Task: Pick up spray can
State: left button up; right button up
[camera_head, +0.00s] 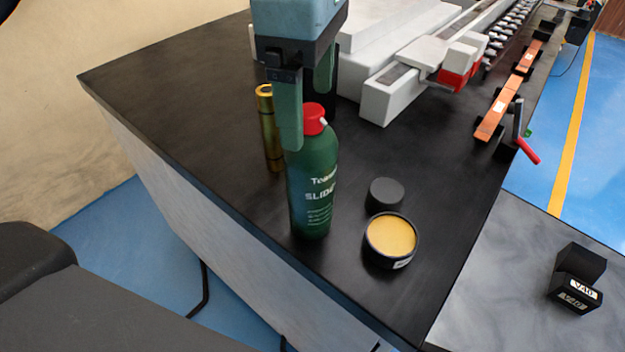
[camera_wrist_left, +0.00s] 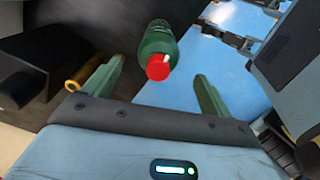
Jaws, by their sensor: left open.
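The spray can (camera_head: 313,190) is green with a red cap and stands upright on the black tabletop. My left gripper (camera_head: 308,120) is open and hangs over the can's top from behind, one green finger in front of the can's shoulder beside the red cap. In the left wrist view the can (camera_wrist_left: 158,45) lies between the two open fingers of my left gripper (camera_wrist_left: 158,85), its red cap facing the camera. I cannot tell whether a finger touches it. My right gripper is not in view.
A brass cylinder (camera_head: 270,130) stands close behind the can at left. An open tin with yellow contents (camera_head: 391,237) and a black lid (camera_head: 385,193) sit to its right. A white machine (camera_head: 390,95) occupies the back. The left tabletop is clear.

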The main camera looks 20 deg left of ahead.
aim_at(311, 138)
pick_arm(q)
jog(key=shift+w+f, duration=0.1)
jog(key=shift+f, duration=3.2)
jog(key=c, duration=1.6)
jog(key=shift+w+r, duration=0.1)
jog(key=shift+r, duration=0.05)
jog(key=shift+c, duration=0.2)
